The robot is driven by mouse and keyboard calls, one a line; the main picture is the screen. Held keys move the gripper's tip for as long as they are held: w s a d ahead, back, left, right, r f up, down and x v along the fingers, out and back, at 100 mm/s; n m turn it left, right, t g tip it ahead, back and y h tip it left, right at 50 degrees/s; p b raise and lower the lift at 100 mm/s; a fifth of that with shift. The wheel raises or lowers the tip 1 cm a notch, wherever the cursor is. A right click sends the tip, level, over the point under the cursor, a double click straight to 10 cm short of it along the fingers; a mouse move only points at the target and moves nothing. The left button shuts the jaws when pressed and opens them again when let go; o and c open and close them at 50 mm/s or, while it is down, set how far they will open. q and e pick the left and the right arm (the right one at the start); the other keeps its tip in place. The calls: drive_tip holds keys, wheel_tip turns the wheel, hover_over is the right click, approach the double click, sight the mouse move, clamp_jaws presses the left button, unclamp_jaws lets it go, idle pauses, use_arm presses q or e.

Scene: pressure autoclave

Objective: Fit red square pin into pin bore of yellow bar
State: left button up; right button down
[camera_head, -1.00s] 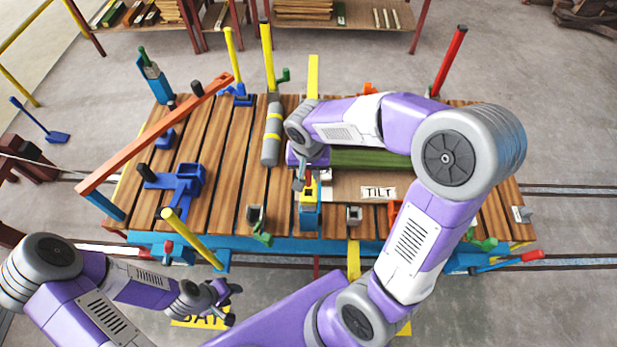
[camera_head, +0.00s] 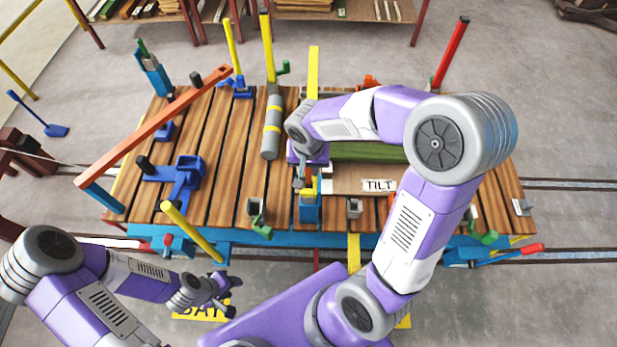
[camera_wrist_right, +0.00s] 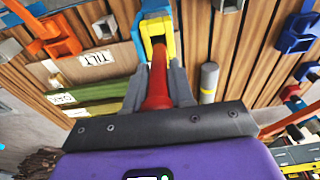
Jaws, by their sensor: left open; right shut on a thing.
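My right gripper (camera_wrist_right: 158,82) is shut on the red square pin (camera_wrist_right: 158,68). The pin points at the yellow bar (camera_wrist_right: 171,45), whose end sits at a blue bracket (camera_wrist_right: 124,18). In the right wrist view the pin's far end overlaps the yellow end; I cannot tell how deep it sits in the bore. In the head view my right gripper (camera_head: 300,181) is at the yellow bar (camera_head: 317,187), just above the blue bracket (camera_head: 309,212), and hides the pin. My left gripper (camera_head: 222,296) is open and empty, off the platform's front edge.
A yellow post (camera_head: 192,230) leans near my left gripper.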

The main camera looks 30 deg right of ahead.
sight(309, 183)
wheel_tip(309, 183, down, 4)
drive_tip(key=shift+f+b, duration=0.15)
drive_tip(key=shift+b, duration=0.4)
drive_tip(key=shift+f, duration=0.25)
drive_tip(key=c, duration=1)
unclamp_jaws()
drive_tip(key=shift+r, duration=0.1)
drive_tip(key=shift+r, duration=0.1)
drive_tip(key=r, duration=0.2)
drive_tip(key=r+p, duration=0.1)
drive_tip(key=r, duration=0.4)
drive_tip(key=shift+s+r+p, duration=0.2)
drive_tip(key=shift+s+p, duration=0.15)
drive_tip(key=shift+s, duration=0.05)
